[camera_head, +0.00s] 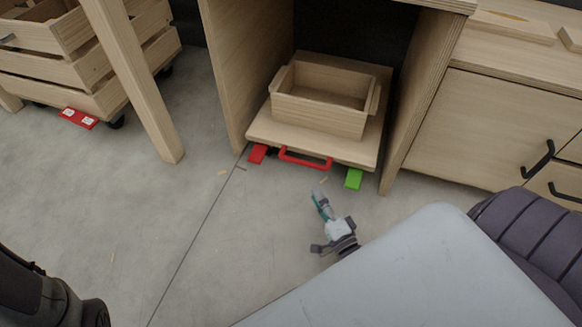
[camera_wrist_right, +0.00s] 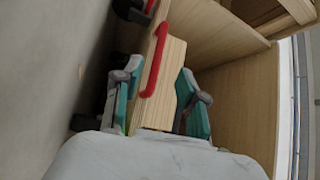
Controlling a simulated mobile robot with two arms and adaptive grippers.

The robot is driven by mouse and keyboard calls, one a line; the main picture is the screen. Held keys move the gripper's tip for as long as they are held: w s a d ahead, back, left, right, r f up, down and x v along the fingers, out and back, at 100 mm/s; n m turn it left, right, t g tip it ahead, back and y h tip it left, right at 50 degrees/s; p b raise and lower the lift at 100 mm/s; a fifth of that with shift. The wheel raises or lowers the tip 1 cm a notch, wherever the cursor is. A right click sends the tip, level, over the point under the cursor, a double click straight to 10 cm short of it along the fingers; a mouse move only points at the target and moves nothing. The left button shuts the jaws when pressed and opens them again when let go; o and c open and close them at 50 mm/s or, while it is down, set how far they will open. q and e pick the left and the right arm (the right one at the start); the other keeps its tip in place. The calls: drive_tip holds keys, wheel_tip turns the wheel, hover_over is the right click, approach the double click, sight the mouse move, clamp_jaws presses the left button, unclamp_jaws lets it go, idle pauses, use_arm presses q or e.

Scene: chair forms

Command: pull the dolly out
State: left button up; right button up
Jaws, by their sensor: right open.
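The dolly (camera_head: 262,131) is a flat wooden platform in the bay under the table, between two wooden side panels. A red handle (camera_head: 305,160) is on its front edge. A red pedal (camera_head: 257,153) is at its left and a green pedal (camera_head: 353,180) at its right. An open wooden box (camera_head: 318,116) sits on it. My right gripper (camera_head: 320,192) is open in front of the dolly, just short of the handle. In the right wrist view, its teal fingers (camera_wrist_right: 160,72) are apart, with the red handle (camera_wrist_right: 155,62) ahead of them. My left gripper is not seen.
A wooden cabinet (camera_head: 490,120) with black handles stands at the right. At the upper left, stacked slatted crates (camera_head: 95,75) stand on casters, behind a table leg (camera_head: 135,85). Clear grey floor (camera_head: 150,220) lies in front, with small wood scraps.

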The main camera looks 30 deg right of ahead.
sight(297, 160)
drive_tip(key=shift+w+d+r+b, duration=0.25)
drive_tip(key=shift+w+b, duration=0.7)
drive_tip(key=shift+w, duration=1.2)
drive_tip(key=shift+w+d+r+b, duration=0.1)
drive_tip(key=shift+w+r+b, duration=0.3)
drive_tip(key=shift+w+b, duration=1.15)
drive_tip(key=shift+w+d+r+b, duration=0.15)
drive_tip(key=shift+w+r+b, duration=0.2)
drive_tip(key=shift+w, duration=2.35)
clamp_jaws()
drive_tip(key=shift+f, duration=0.1)
